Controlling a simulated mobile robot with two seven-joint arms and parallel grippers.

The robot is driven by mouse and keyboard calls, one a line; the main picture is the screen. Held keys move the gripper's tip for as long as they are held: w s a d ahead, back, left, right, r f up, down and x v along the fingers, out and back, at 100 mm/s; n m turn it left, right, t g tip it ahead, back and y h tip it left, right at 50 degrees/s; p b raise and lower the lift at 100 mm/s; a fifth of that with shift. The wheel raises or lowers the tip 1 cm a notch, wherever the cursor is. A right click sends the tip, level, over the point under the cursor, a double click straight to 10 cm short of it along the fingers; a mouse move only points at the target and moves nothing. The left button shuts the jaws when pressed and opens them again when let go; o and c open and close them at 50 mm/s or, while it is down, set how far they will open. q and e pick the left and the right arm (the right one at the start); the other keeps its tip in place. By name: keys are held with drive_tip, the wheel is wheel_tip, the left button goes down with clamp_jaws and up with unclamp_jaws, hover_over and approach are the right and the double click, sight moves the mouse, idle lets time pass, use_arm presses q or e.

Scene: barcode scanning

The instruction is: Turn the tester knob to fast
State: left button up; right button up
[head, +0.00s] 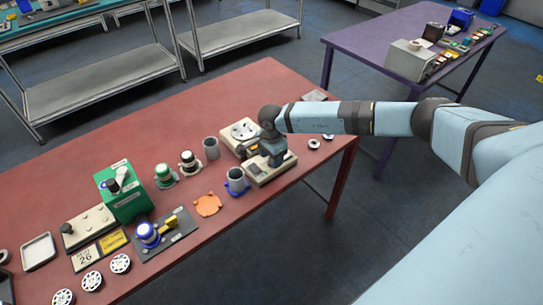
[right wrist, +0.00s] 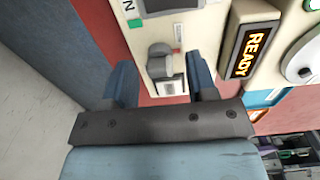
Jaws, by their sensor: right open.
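The tester (head: 258,176) is a cream box near the right end of the red table. Its face (right wrist: 195,30) also shows in the right wrist view. A grey knob (right wrist: 160,58) sits on it, above a small light label. My right gripper (head: 275,158) points down over the tester and hides the knob in the head view. In the right wrist view my right gripper (right wrist: 163,75) is open, with one finger on each side of the knob. I cannot tell whether the fingers touch it. My left gripper is in neither view.
A unit with a lit READY display (right wrist: 250,52) stands close to the right finger in the wrist view. In the head view a grey cup (head: 236,180) on a blue base and an orange ring (head: 207,205) are left of the tester. A green box (head: 122,192) stands farther left.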

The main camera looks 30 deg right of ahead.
drive_tip(key=shift+f, duration=0.1)
drive_tip(key=c, duration=0.9)
drive_tip(key=shift+m, duration=0.4)
drive_tip(key=m+b, duration=0.1)
drive_tip(key=m, duration=1.5)
drive_tip(key=shift+m, duration=0.7)
